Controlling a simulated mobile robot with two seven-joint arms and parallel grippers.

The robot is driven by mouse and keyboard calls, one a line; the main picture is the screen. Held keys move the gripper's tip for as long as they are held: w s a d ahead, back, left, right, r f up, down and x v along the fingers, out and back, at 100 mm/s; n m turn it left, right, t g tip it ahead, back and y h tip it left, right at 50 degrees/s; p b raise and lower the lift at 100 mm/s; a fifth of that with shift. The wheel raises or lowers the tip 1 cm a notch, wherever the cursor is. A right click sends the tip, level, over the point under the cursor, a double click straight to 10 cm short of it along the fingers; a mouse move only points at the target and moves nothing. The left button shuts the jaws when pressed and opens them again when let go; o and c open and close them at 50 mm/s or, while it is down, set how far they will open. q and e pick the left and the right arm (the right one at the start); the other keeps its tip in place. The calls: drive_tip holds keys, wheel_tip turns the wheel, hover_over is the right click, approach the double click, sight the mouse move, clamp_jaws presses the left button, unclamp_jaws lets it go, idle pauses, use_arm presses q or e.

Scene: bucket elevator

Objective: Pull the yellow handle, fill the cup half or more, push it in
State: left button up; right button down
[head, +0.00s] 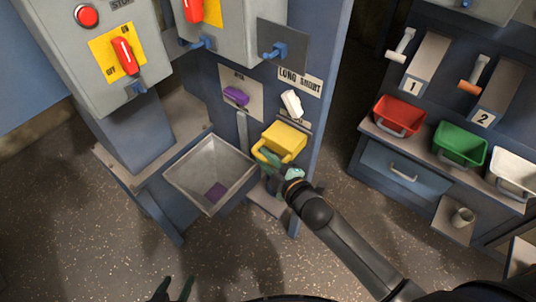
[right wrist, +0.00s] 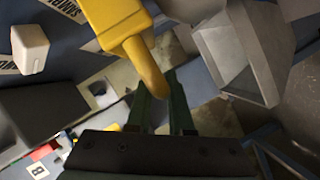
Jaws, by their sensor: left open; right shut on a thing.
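The yellow handle (head: 283,140) is a blocky yellow piece with a looped grip, low on the blue machine under the "LONG SHORT" label. My right gripper (head: 268,160) is shut on its grip; in the right wrist view the yellow handle (right wrist: 151,75) runs down between the two dark fingers (right wrist: 167,90). A small grey cup (head: 462,218) stands on a low shelf at the right; its inside is too small to read. My left gripper (head: 172,288) is open and empty at the bottom edge, partly cut off.
An open grey hopper (head: 200,158) with a purple patch inside is just left of the handle. A white switch (head: 291,104) and a purple knob (head: 236,96) sit above. Red (head: 399,116), green (head: 460,144) and white (head: 513,172) bins line the right bench. The middle floor is clear.

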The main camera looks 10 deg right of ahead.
drive_tip(key=c, duration=0.9)
unclamp_jaws()
drive_tip(key=shift+s+a, duration=0.2)
drive_tip(key=shift+a, duration=0.05)
drive_tip(key=shift+o, duration=0.5)
drive_tip(key=shift+d, duration=0.1)
drive_tip(key=v, duration=1.2)
drive_tip(key=shift+s+p, duration=0.2)
drive_tip(key=shift+p, duration=0.15)
drive_tip(key=shift+d, duration=0.1)
drive_tip(key=s+d+f+m+g+h+p, duration=0.2)
drive_tip(key=s+f+m+g+p, duration=0.3)
drive_tip(key=s+f+m, duration=0.5)
drive_tip(key=m, duration=0.3)
drive_tip(key=shift+g, duration=0.3)
